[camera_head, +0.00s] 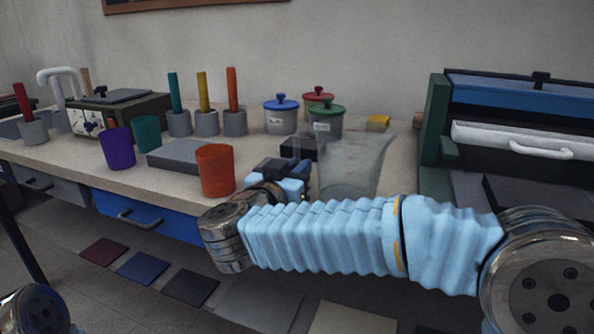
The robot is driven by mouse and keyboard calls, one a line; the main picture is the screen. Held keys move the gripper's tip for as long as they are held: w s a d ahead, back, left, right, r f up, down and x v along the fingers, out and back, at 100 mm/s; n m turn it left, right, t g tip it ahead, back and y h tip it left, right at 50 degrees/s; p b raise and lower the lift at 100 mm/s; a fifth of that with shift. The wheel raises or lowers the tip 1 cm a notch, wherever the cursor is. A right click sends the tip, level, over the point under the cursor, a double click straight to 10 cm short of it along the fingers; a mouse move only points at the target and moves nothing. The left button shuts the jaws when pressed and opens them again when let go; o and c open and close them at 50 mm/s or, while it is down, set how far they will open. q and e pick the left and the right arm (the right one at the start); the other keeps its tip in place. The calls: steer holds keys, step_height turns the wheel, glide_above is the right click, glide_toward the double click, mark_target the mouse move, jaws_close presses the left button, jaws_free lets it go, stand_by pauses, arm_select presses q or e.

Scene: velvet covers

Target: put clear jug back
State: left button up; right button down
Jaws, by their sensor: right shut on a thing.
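The clear jug (352,165) is see-through and grey, with a wide top. It shows in the head view in front of the counter's right part, and its lower part is hidden behind my right arm. My right gripper (303,172) is at the jug's left side, shut on it. The fingertips are partly hidden by dark and blue gripper parts. The jug looks about upright; I cannot tell if its base touches anything. My left gripper is not in view.
An orange cup (215,170) stands at the counter's front edge, left of my right gripper. A purple cup (117,148), a teal cup (146,134) and a grey slab (188,157) are farther left. Lidded canisters (281,118) and a yellow block (378,123) stand behind. A green-sided machine (437,120) is at right.

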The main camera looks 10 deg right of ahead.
steer(key=c, duration=1.1)
jaws_free()
steer(key=shift+f, duration=0.1)
steer(key=shift+s+a+r, duration=0.1)
steer(key=shift+r, duration=0.1)
steer(key=b+v, duration=0.1)
steer(key=v, duration=1.1)
